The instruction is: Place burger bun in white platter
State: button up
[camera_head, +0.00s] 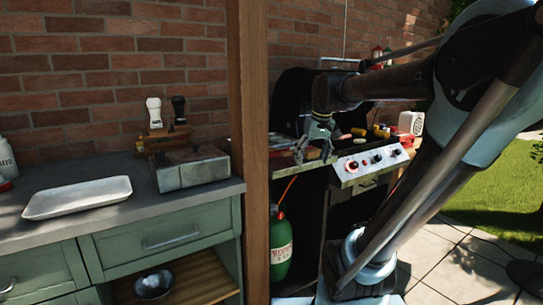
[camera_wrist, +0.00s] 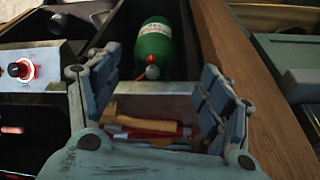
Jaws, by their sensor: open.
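The white platter (camera_head: 78,197) is a shallow rectangular tray lying on the grey counter at the left of the head view. It looks empty. My gripper (camera_head: 317,150) is over the left side of the grill, beyond the wooden post from the platter. In the wrist view my gripper (camera_wrist: 160,75) has its two fingers spread wide, with nothing held between them. I cannot make out a burger bun in either view. It may be hidden or too small to tell among the items on the grill.
A wooden post (camera_head: 248,150) stands between the counter and the grill (camera_head: 370,162). A metal box (camera_head: 188,168) and two shakers stand right of the platter. A shelf bin with red-handled items (camera_wrist: 150,130) lies below my fingers. A green gas cylinder (camera_head: 281,247) stands underneath.

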jog(key=w+a+r+n+y, duration=0.1)
jog(key=w+a+r+n, duration=0.1)
jog(key=w+a+r, duration=0.45)
jog(key=w+a+r+n, duration=0.1)
jog(key=w+a+r, duration=0.3)
jog(key=w+r, duration=0.55)
send_near(271, 148)
jog(key=x, duration=0.8)
jog(key=shift+s+f, duration=0.25)
jog(key=shift+f, duration=0.15)
jog(key=c, duration=1)
